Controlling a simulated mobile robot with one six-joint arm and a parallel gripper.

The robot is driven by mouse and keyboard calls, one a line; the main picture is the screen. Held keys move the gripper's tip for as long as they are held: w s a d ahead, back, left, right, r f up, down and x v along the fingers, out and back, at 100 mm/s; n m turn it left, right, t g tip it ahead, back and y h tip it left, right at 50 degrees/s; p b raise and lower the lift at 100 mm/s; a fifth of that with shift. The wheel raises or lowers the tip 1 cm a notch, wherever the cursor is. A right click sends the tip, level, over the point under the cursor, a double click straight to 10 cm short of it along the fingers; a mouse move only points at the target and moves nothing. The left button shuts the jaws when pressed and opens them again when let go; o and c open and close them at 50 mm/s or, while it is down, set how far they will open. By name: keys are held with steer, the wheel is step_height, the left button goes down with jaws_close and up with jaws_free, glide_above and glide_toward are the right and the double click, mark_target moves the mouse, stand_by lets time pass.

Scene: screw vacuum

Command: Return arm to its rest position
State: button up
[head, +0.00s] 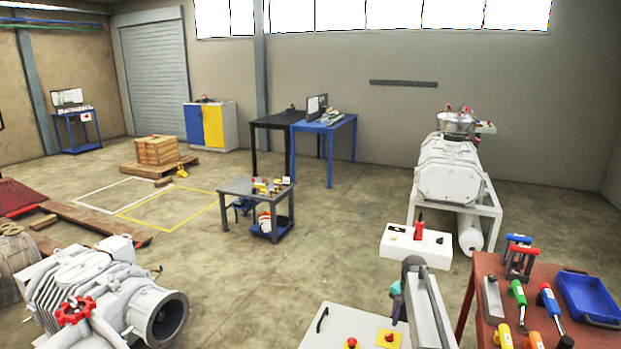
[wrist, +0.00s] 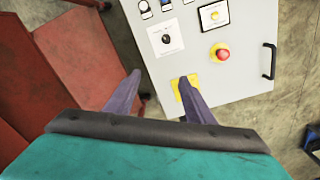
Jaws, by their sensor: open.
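My gripper (wrist: 158,88) shows in the wrist view as two purple fingers spread apart on a teal body. Nothing is between the fingers. They hang over the pale control panel (wrist: 195,75), and the right fingertip overlaps a yellow plate on it. I cannot tell the height between them. In the head view my gripper (head: 398,302) is a small teal and purple shape at the bottom, beside my arm's pale link and above the pale control panel (head: 330,325). My arm partly hides the panel there.
A red-brown table (head: 490,270) with hand tools and a blue tray (head: 588,298) stands at the right. A white pump (head: 450,170) rests on a stand behind it. Another pump (head: 95,285) is at lower left. A grey cart (head: 258,190) stands mid-floor. Floor (head: 320,240) between is clear.

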steer(key=s+a+f+n, duration=0.25)
steer(key=s+a, duration=0.25)
steer(key=s, duration=0.4)
steer(key=s+a+f+n, duration=0.2)
steer(key=s+a+n, duration=0.25)
steer(key=s, duration=0.45)
steer(key=s+a+f+n, duration=0.3)
steer(key=s+a, duration=0.3)
steer(key=s, duration=0.3)
steer(key=s+f+g+b, duration=0.5)
steer(key=s+f+b, duration=0.3)
steer(key=s+f, duration=1.7)
steer(key=shift+f, duration=0.6)
